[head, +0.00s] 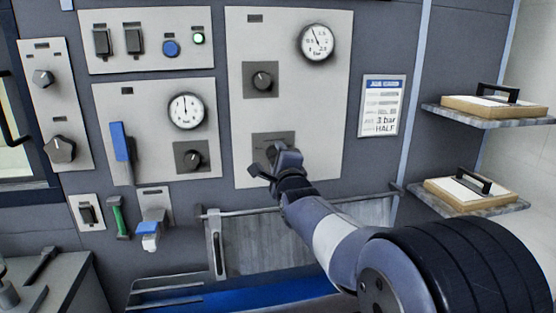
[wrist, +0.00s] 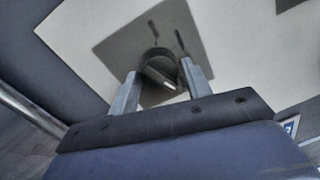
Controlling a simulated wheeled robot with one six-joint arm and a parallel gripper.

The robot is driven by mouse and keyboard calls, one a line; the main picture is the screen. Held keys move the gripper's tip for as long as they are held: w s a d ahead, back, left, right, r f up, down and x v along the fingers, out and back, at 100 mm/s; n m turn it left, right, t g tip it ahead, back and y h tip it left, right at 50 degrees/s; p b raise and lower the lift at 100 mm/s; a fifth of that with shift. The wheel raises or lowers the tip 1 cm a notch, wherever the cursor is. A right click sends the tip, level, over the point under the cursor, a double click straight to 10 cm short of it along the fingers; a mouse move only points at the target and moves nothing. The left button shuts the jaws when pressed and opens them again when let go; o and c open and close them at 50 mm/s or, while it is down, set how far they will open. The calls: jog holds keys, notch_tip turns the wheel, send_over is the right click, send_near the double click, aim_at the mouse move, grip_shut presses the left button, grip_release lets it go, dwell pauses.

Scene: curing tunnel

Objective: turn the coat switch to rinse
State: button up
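A dark square switch plate (head: 262,138) sits low on the tall light panel in the head view, and my gripper (head: 272,152) is in front of it, hiding its knob. In the wrist view the plate (wrist: 190,28) shows with a round dark knob (wrist: 158,70) bearing a light mark. The two fingers of my gripper (wrist: 160,85) stand apart on either side of this knob. I cannot tell whether they touch it. No label on the plate is readable, so I cannot tell which switch it is or its setting.
Above on the same panel are another knob (head: 262,80) and a gauge (head: 316,43). A job card (head: 382,106) hangs to the right. Below is a grey bin-like front (head: 260,245) with a bar across its top. Shelves with boxes (head: 492,106) stand at far right.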

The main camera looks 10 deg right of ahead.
jog(key=shift+o, duration=1.3)
jog(key=s+b, duration=0.1)
jog(key=s, duration=0.9)
jog(key=shift+s+f, duration=0.35)
jog(key=shift+s, duration=0.05)
jog(key=shift+w, duration=0.1)
jog(key=w+p, duration=0.1)
jog(key=w, duration=0.9)
jog(key=shift+w+r, duration=0.3)
jog(key=shift+r, duration=0.05)
jog(key=shift+s, duration=0.1)
